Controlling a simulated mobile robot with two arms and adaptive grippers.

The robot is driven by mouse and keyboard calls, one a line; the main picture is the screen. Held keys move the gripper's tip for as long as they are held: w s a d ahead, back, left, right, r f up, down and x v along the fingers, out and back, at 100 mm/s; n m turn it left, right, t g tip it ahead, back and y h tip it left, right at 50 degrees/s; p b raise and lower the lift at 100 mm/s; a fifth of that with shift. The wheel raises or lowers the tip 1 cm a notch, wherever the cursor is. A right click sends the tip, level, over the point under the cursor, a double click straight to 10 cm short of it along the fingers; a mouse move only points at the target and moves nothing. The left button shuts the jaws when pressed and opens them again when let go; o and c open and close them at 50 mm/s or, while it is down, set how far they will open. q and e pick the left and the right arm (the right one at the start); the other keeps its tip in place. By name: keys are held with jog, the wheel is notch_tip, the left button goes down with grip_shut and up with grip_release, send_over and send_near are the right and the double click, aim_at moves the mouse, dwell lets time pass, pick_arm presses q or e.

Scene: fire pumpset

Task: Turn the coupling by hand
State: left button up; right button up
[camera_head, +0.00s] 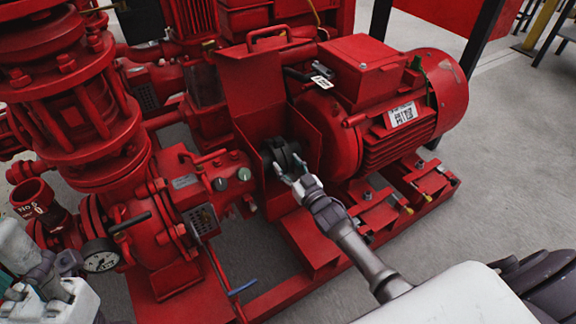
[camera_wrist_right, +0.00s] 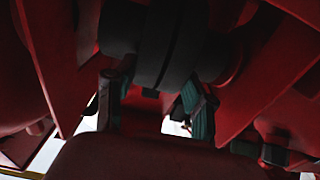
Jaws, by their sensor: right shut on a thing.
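The coupling (camera_head: 279,153) is a dark, round part between the red pump and the red motor, under a raised red guard (camera_head: 250,90). It fills the upper middle of the right wrist view (camera_wrist_right: 160,40) as a dark ribbed cylinder. My right gripper (camera_head: 291,172) reaches in from the lower right and is shut on the coupling. In the right wrist view its two fingers (camera_wrist_right: 153,100) stand on either side of the coupling's lower part. My left gripper (camera_head: 45,290) shows only partly at the lower left edge, and its fingers cannot be made out.
The red motor (camera_head: 385,100) stands right of the coupling, the pump body (camera_head: 165,235) left of it. A pressure gauge (camera_head: 101,255) and a lever stick out at the lower left. The red base frame (camera_head: 310,245) lies below. Grey floor (camera_head: 510,150) is free at the right.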

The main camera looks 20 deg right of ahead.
jog(key=o, duration=1.2)
jog(key=shift+c, duration=0.2)
jog(key=shift+s, duration=0.25)
jog(key=s+d, duration=0.1)
jog(key=s, duration=1)
jog(key=shift+s+d+f, duration=0.2)
jog(key=shift+d+f, duration=0.05)
jog(key=shift+d, duration=0.1)
